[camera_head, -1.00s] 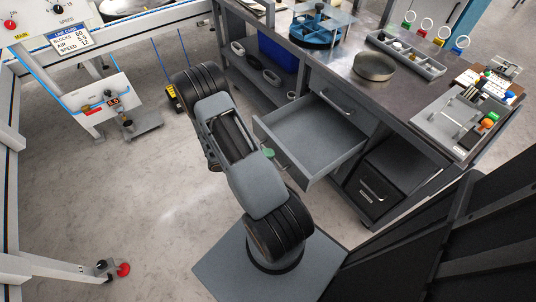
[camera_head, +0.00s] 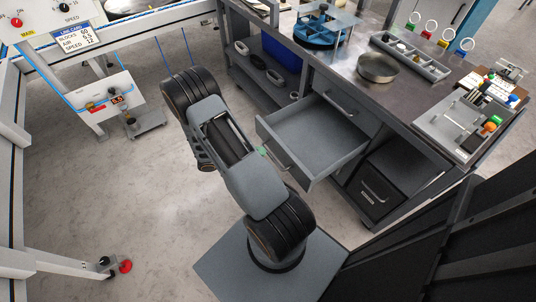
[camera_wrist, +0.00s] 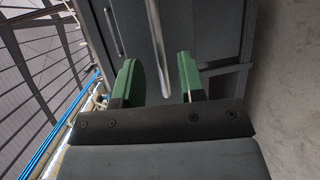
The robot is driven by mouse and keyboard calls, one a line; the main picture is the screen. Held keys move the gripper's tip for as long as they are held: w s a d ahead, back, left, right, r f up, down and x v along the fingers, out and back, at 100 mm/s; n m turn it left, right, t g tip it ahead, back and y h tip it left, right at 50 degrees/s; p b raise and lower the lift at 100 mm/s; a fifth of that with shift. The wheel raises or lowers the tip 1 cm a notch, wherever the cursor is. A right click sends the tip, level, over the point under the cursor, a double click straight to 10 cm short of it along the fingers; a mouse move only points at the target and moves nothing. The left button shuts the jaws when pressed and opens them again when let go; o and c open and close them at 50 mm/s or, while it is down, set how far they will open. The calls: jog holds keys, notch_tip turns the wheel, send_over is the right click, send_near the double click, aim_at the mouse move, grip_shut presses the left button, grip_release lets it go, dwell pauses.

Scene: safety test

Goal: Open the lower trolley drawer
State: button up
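The grey drawer (camera_head: 318,138) of the bench trolley stands pulled well out and looks empty, below a shut upper drawer (camera_head: 340,104). Its bar handle (camera_head: 279,160) is on the front panel, partly behind my arm. My gripper is mostly hidden by my arm in the head view, where a bit of green finger (camera_head: 263,151) shows by the handle. In the wrist view my gripper (camera_wrist: 159,80) has its two green fingers apart. The metal handle bar (camera_wrist: 156,45) lies between them, with gaps on both sides. Another handle (camera_wrist: 113,32) shows farther left.
A dark box with a handle (camera_head: 376,191) sits low under the bench. The bench top holds a round tin (camera_head: 376,68), a divided tray (camera_head: 408,57) and a fixture board (camera_head: 468,122). A white frame (camera_head: 45,265) stands at left. The floor (camera_head: 130,210) between is clear.

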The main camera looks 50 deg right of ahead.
jog(key=v, duration=0.9)
jog(key=shift+a+p, duration=0.3)
jog(key=shift+p, duration=0.15)
jog(key=shift+w+r, duration=0.1)
jog(key=s+a+r+n+t+y+p, duration=0.2)
jog(key=r+p, duration=0.6)
jog(key=r, duration=0.7)
jog(key=s+a+r+n+t+y+p, duration=0.1)
jog(key=a+r+t+y+p, duration=0.4)
jog(key=r, duration=1.1)
jog(key=s+a+r+n+t+y+p, duration=0.2)
jog(key=a+r+n+t+y+p, duration=0.1)
jog(key=r+p, duration=0.8)
notch_tip(320, 180, up, 6)
jog(key=a+t+y, duration=0.1)
jog(key=t+y, duration=0.1)
jog(key=t, duration=0.1)
jog(key=shift+s+f+n+y+p, duration=0.25)
jog(key=shift+s+n+y+p, duration=0.05)
jog(key=shift+s+y, duration=0.1)
